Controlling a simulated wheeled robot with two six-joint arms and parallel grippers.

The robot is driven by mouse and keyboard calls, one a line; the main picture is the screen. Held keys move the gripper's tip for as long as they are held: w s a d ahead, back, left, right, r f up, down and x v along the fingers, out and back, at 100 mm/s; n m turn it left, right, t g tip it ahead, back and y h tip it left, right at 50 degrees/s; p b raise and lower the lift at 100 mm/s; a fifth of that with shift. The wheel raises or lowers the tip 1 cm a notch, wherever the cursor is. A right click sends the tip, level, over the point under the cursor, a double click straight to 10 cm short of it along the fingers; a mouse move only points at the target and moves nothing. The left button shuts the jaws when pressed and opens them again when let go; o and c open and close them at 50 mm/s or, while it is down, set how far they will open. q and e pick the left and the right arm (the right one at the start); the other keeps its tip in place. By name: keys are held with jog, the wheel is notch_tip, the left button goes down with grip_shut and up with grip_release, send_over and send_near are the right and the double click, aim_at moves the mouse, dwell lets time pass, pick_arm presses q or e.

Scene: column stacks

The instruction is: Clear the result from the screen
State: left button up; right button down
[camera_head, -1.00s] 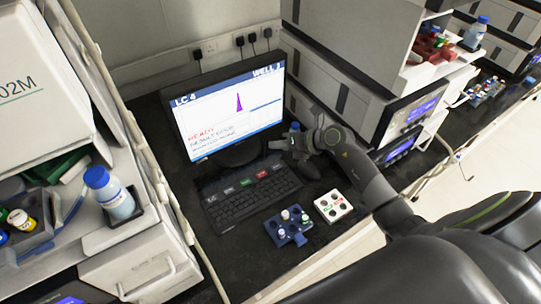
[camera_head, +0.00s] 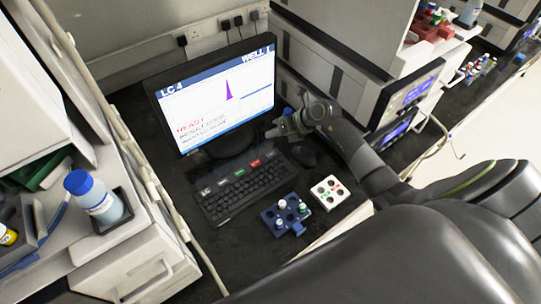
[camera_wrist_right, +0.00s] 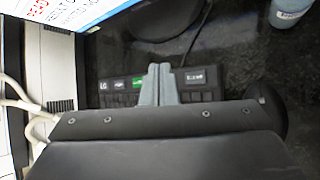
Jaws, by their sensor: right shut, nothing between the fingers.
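The monitor (camera_head: 222,98) stands at the back of the bench. Its screen shows "LC 4", "WELL 1", a purple peak, red "READY" text and result lines below. The black keyboard (camera_head: 246,192) lies in front of it, with a row of labelled keys, including a green key (camera_head: 240,173) and a red key (camera_head: 254,164). My right gripper (camera_head: 271,134) is shut and empty, between the monitor and the keyboard's right end. In the right wrist view its closed fingertips (camera_wrist_right: 160,70) overlap the keyboard (camera_wrist_right: 120,88), hiding part of the key row. I cannot tell any contact. My left gripper is out of view.
A mouse (camera_head: 303,155) lies right of the keyboard. A blue vial rack (camera_head: 270,217) and a white rack (camera_head: 318,200) stand in front. A blue-capped bottle (camera_head: 95,197) stands at left. Instruments with screens (camera_head: 397,130) stand close to my right arm.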

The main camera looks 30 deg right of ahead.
jog(key=b, duration=0.5)
send_over(274, 155)
notch_tip(274, 155, down, 6)
jog(key=shift+a+f, duration=0.1)
jog(key=shift+f, duration=0.05)
jog(key=shift+f+b, duration=0.3)
jog(key=shift+f, duration=0.25)
dwell(0.5)
jog(key=shift+f, duration=0.1)
dwell(0.5)
jog(key=shift+f, duration=0.3)
jog(key=shift+f+b, duration=0.4)
jog(key=shift+b, duration=0.15)
dwell(0.4)
dwell(0.4)
jog(key=shift+r+p, duration=0.75)
jog(key=shift+r, duration=0.1)
